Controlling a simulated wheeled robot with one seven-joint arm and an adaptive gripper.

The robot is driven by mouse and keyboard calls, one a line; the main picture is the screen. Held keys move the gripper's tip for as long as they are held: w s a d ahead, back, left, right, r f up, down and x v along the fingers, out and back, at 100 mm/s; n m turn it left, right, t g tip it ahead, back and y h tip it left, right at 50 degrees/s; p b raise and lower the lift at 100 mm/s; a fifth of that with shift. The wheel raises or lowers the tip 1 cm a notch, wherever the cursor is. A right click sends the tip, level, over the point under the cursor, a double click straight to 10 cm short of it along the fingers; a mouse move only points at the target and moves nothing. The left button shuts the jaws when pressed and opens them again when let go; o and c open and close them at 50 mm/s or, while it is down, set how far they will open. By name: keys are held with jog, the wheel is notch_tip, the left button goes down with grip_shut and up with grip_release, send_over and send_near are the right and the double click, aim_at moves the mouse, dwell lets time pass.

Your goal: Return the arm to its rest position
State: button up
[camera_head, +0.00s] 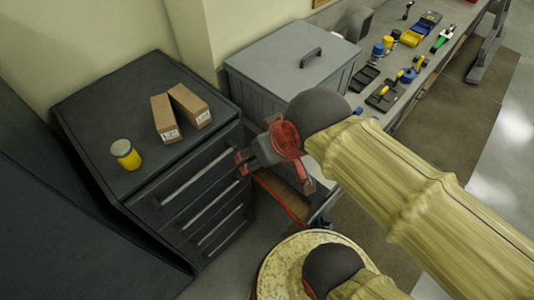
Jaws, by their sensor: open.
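My arm, in a tan sleeve, reaches in from the lower right of the head view. My gripper (246,160) is at its end, beside the front right edge of the dark drawer cabinet (150,225). It is open and nothing shows between its fingers. I cannot tell how close the fingers are to the cabinet.
On the cabinet top are two cardboard boxes (176,112) and a yellow jar (126,154). A grey lidded chest (290,65) stands behind my gripper. A long bench at the right holds several tools, among them a blue-and-yellow one (408,75).

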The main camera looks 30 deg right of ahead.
jog(key=shift+s+d, duration=0.4)
jog(key=shift+s, duration=0.05)
jog(key=shift+f, duration=0.15)
notch_tip(320, 180, down, 19)
jog(key=b, duration=1.9)
